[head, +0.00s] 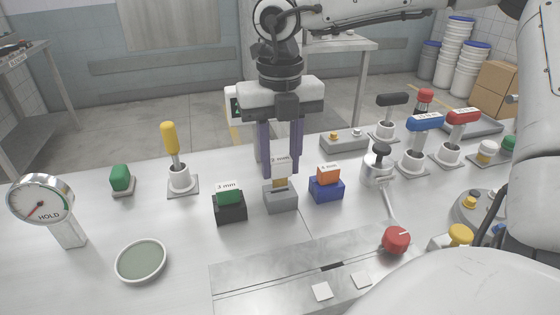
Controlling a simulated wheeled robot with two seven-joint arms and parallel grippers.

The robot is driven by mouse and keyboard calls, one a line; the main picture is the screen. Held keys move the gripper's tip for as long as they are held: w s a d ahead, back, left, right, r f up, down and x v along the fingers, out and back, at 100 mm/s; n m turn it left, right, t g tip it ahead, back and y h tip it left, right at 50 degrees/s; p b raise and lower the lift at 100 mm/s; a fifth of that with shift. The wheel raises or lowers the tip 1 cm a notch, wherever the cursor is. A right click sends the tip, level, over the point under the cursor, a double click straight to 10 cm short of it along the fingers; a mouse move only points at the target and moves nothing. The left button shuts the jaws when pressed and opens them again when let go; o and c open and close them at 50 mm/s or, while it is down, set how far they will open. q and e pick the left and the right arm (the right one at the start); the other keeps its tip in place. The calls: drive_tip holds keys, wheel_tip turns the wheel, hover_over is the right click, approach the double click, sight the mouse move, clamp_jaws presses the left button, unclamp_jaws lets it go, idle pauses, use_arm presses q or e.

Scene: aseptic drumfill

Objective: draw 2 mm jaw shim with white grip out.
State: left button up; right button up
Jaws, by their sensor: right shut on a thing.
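The 2 mm jaw shim (280,166) stands upright in the middle of the head view, with a white grip marked "2 mm". A short brass-coloured part shows below the grip, just above its grey holder block (281,202). How much of the shim sits inside the block is hidden. My right gripper (280,165) points straight down from above, with one purple finger on each side of the white grip, and is shut on it. My left gripper is not in view.
A black holder (230,210) with a green-gripped 3 mm shim stands close left; a blue holder (326,190) with an orange-gripped shim stands close right. A yellow-handled tool (171,140), a green dish (141,261) and a dial gauge (41,200) stand left. Several valve handles crowd the right.

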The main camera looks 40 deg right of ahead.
sight(280, 159)
drive_tip(key=shift+r+p, duration=0.9)
drive_tip(key=shift+r, duration=0.8)
